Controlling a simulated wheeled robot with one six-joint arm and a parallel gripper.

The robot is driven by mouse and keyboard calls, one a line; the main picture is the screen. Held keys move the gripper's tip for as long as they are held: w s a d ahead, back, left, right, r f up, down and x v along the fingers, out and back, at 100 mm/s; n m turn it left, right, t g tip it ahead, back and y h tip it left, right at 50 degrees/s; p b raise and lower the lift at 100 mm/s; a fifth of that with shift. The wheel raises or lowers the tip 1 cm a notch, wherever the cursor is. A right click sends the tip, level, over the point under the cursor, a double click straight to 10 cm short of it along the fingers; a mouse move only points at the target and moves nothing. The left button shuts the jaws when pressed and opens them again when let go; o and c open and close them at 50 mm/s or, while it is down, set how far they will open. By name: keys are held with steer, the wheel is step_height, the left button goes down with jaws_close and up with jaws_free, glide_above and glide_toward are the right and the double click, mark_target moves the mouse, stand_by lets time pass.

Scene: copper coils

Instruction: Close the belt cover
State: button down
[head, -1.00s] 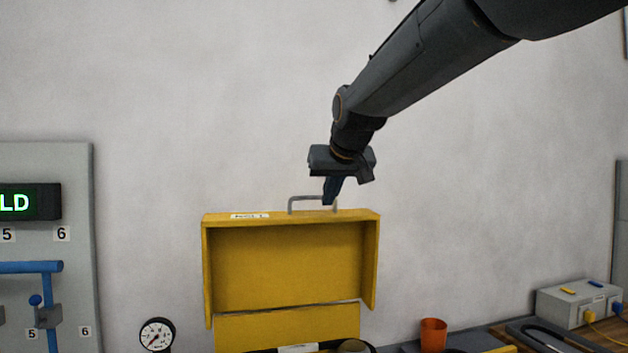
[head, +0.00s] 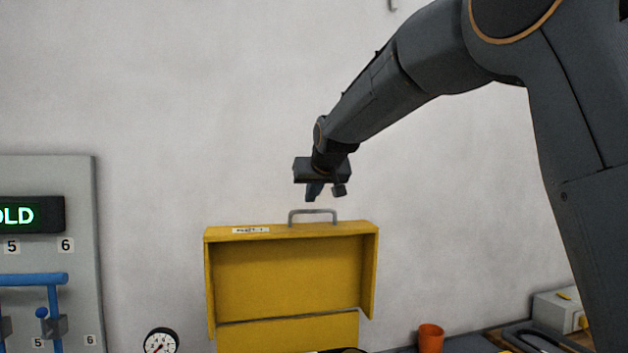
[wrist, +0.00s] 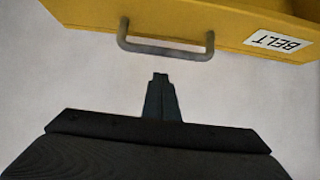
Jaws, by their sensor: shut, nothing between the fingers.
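The yellow belt cover (head: 290,275) stands open and upright against the wall, its hollow inside facing me. A grey bar handle (head: 312,212) sits on its top edge, right of a white label. In the wrist view the handle (wrist: 165,48) is on the cover (wrist: 200,18) with a label reading BELT. My gripper (head: 311,198) is shut and empty, just above the handle in the head view. In the wrist view my gripper (wrist: 160,78) points toward the handle with a gap between them. The lower part of the cover's housing is cut off by the frame.
A grey panel (head: 80,200) with a green display and blue pipe stands at the left. A dial gauge (head: 160,342) is at lower left. An orange cup (head: 430,338) and a grey box (head: 556,308) are at lower right.

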mark_target(315, 228)
steer(key=shift+s+d, duration=0.15)
steer(key=shift+s, duration=0.55)
steer(key=shift+s+d+f+p, duration=0.15)
steer(key=shift+s+f+p, duration=0.4)
steer(key=shift+s+f, duration=0.15)
steer(key=shift+f, duration=0.1)
